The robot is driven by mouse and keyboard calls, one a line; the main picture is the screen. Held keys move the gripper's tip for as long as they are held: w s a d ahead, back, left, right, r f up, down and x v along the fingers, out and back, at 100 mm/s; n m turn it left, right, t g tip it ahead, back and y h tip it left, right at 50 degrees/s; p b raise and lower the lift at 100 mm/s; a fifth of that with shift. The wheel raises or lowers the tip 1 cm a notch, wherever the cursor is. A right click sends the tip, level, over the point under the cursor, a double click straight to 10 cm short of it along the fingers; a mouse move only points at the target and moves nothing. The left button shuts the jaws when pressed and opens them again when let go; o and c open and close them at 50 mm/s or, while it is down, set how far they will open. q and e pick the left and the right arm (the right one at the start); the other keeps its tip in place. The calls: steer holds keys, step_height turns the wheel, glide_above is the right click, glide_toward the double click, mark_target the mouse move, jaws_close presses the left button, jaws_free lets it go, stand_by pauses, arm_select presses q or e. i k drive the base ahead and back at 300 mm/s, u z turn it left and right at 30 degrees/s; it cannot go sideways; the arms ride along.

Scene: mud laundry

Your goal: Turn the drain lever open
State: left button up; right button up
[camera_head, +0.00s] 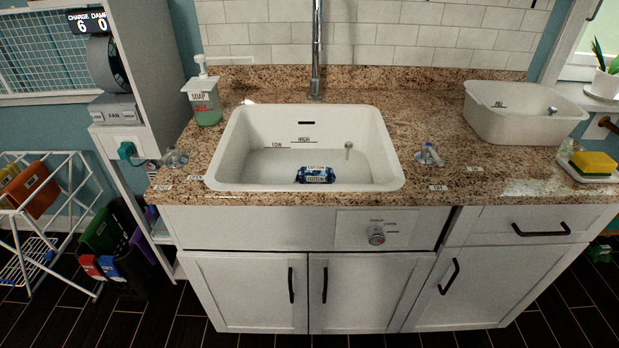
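No part is clearly readable as the drain lever. A short upright rod with a round grey top (348,148) stands inside the right part of the white sink (393,172). A round grey knob (376,236) sits on a labelled plate on the cabinet front below the sink; its small lettering is hard to read. A blue and white packet (316,175) lies in the sink near its front wall, in what looks like shallow water. The drain hole cannot be made out. Neither of my grippers is in view.
A clear tap handle (428,154) stands right of the sink and another (175,158) left of it. The tall faucet (316,50) rises behind. A soap dispenser (206,98), a white basin (525,112) and a yellow sponge (594,163) flank the sink.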

mark_target(173, 152)
steer(key=k, duration=0.6)
steer(key=u, duration=0.6)
steer(key=i, duration=0.5)
steer(key=u, duration=0.7)
steer(key=i, duration=0.75)
steer(key=z, duration=0.15)
